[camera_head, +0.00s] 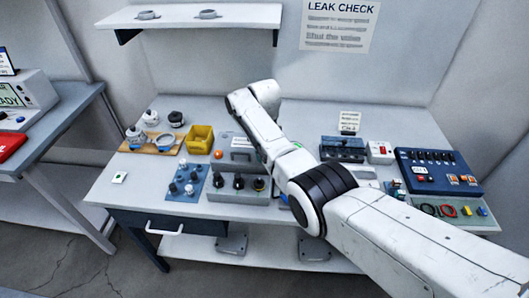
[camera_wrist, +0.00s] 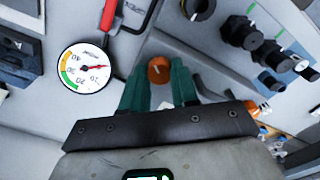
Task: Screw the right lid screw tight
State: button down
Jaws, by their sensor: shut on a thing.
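An orange screw head (camera_wrist: 159,69) with a pale mark on top sits between the two green fingers of my gripper (camera_wrist: 159,82) in the wrist view. The fingers are shut on it from both sides, over a grey surface. Whether the screw is fully seated cannot be told. Another orange knob (camera_wrist: 264,111) shows to the right, partly behind the gripper body. In the head view, an orange knob (camera_head: 218,154) stands at the left side of a grey unit (camera_head: 241,142); my arm hides the unit's right side and my gripper.
A round gauge (camera_wrist: 84,67) and a red lever (camera_wrist: 109,15) lie left of the fingers; black knobs (camera_wrist: 240,32) stand upper right. On the bench are a yellow bin (camera_head: 200,139), a blue knob plate (camera_head: 187,184) and a blue panel (camera_head: 433,173). The front left bench is mostly clear.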

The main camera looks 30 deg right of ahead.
jog(key=m, duration=0.5)
jog(key=shift+w+m, duration=0.1)
jog(key=shift+m, duration=0.2)
jog(key=shift+r+m+b, duration=0.1)
jog(key=shift+m+b, duration=0.2)
jog(key=shift+m, duration=1.9)
jog(key=c, duration=0.9)
grip_release()
jog(key=shift+o, duration=0.2)
notch_tip(320, 180, up, 11)
jog(key=shift+f+b, duration=0.2)
jog(key=shift+b, duration=0.25)
